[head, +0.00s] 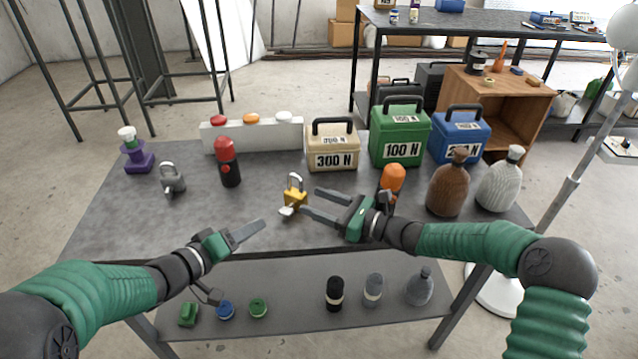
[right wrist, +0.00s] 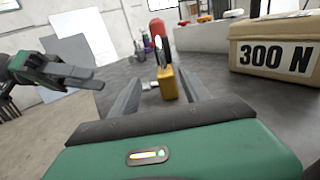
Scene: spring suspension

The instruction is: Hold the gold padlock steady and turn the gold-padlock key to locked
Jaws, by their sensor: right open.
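The gold padlock (head: 295,198) stands upright on the grey table, with its silver shackle on top. Its silver key (head: 287,211) sticks out low at the front left. My right gripper (head: 311,201) is open just to the right of the padlock, its fingers pointing at it. In the right wrist view the padlock (right wrist: 168,84) shows ahead between the fingers, with the key (right wrist: 148,85) at its left. My left gripper (head: 262,224) is left of and nearer than the padlock, apart from it. Its fingers overlap in view, so their gap is unclear.
A grey padlock (head: 173,181) and a red-topped bottle (head: 228,164) stand to the left. The 300 N box (head: 332,148) is behind, and an orange-topped bottle (head: 391,180) is close behind my right gripper. Table space left of the gold padlock is clear.

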